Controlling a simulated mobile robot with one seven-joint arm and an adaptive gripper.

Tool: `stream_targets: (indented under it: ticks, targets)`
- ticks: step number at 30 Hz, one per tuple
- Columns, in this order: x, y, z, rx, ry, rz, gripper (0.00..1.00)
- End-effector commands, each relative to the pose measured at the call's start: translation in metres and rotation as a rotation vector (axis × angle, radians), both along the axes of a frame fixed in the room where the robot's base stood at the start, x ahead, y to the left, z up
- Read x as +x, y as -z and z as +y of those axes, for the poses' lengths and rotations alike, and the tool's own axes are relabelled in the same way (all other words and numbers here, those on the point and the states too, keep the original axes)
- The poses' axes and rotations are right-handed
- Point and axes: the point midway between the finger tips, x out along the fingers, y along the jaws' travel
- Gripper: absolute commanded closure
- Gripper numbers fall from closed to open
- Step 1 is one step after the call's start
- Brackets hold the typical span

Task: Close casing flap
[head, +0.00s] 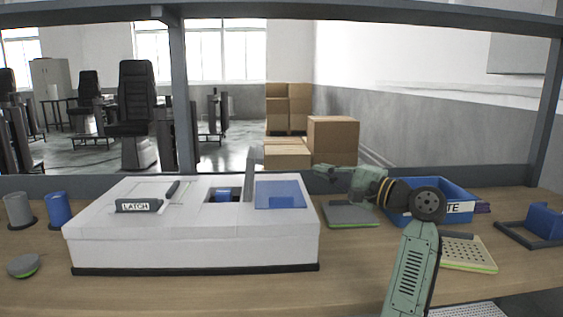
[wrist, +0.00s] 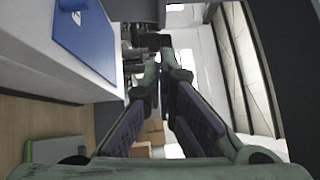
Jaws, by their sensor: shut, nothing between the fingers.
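The white casing (head: 190,247) sits on the wooden bench, with a dark base strip. A recess in its top holds a blue block (head: 223,194). A thin grey flap (head: 249,173) stands upright at the recess's right side, apparently open. A blue panel (head: 280,193) lies on the casing top to the right; it also shows in the wrist view (wrist: 86,38). A dark piece marked LATCH (head: 138,206) is at the left of the top. My gripper (head: 318,170) is shut and empty, right of the flap and apart from it. The wrist view shows its fingertips (wrist: 162,68) close together.
A grey pad (head: 350,214) lies right of the casing, below my arm. Behind my arm is a blue bin (head: 458,191). A perforated tray (head: 468,254) and a blue fixture (head: 541,222) are further right. Grey and blue cups (head: 59,209) stand left. A dark shelf post (head: 181,100) rises behind.

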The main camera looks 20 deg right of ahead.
Motion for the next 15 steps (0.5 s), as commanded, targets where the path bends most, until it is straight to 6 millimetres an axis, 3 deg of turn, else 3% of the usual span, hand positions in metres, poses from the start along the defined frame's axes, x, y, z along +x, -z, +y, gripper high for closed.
stream_targets:
  ticks: [5,15]
  targets:
    - [0.022,-0.004,0.014,-0.002,-0.003,0.002,1.00]
    - [0.085,-0.011,0.048,-0.002,-0.002,0.002,1.00]
